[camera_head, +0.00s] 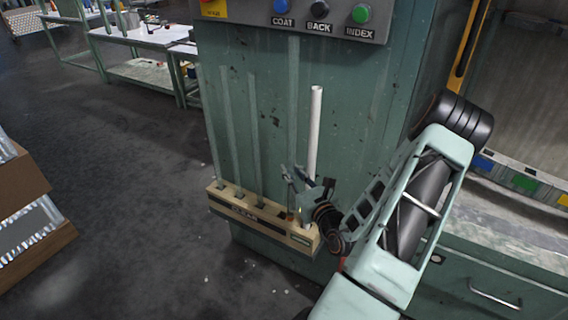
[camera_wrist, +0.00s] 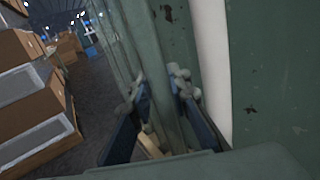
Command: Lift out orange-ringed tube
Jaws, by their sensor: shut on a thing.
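My gripper (camera_head: 294,180) is at the right part of a pale tube rack, with its fingers around the lower part of a clear, greenish glass tube (camera_head: 293,100). This tube's top stands higher than the other clear tubes. A small orange-brown patch shows near its foot, but I cannot make out a clear ring. In the wrist view the fingers (camera_wrist: 160,90) are on both sides of the clear tube (camera_wrist: 163,60), which looks upright. The fingers hide part of its lower end, so I cannot tell whether it is clear of its slot.
The rack (camera_head: 262,226) is fixed low on a green cabinet (camera_head: 350,150). Clear tubes (camera_head: 227,125) (camera_head: 253,135) stand to the left. An opaque white tube (camera_head: 315,130) stands close on the right, also in the wrist view (camera_wrist: 213,65). A button panel (camera_head: 300,14) is above.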

